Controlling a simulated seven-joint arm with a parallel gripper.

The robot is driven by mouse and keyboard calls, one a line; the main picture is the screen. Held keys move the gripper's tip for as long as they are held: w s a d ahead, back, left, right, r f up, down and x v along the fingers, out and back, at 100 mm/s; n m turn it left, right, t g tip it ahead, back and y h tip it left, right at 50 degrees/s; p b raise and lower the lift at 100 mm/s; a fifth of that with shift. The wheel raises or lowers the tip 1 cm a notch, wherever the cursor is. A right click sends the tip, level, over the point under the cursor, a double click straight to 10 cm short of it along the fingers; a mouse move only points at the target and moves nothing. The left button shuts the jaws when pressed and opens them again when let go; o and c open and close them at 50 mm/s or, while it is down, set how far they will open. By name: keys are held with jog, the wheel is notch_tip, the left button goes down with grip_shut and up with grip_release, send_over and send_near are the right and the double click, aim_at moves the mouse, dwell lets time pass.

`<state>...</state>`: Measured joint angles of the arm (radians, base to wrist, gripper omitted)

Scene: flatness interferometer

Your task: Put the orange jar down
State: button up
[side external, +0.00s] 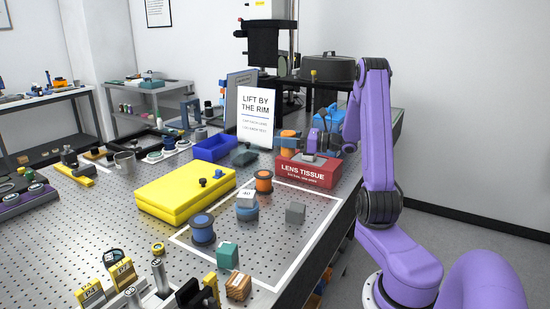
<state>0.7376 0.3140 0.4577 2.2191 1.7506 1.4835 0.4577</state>
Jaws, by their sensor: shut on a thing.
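An orange piece that looks like the orange jar (289,134) shows behind the left end of the red lens tissue box, with a grey-blue band across its middle. My gripper (292,143) is small in the picture and appears shut around it from the right; the fingers are hard to make out. The piece's base is partly hidden, so I cannot tell whether it touches the table. Another orange and dark round piece (263,181) stands upright on the perforated table, apart from my arm.
The red lens tissue box (308,172) is close in front of my gripper. Bare table lies inside the white outline. A sign (256,117) stands behind.

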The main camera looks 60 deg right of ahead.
jog(key=shift+s+d+f+m+h, duration=0.1)
jog(key=shift+d+f+m+h, duration=0.35)
jog(key=shift+f, duration=2.3)
jog(key=shift+s+d+f+h, duration=0.1)
jog(key=shift+d+f+h, duration=0.35)
jog(key=shift+f, duration=2.35)
jog(key=shift+d+f+m+h, duration=0.25)
jog(key=shift+d+f, duration=0.45)
jog(key=shift+f, duration=2.05)
jog(key=shift+f, duration=0.6)
jog(key=o, duration=1.2)
jog(key=shift+c, duration=0.2)
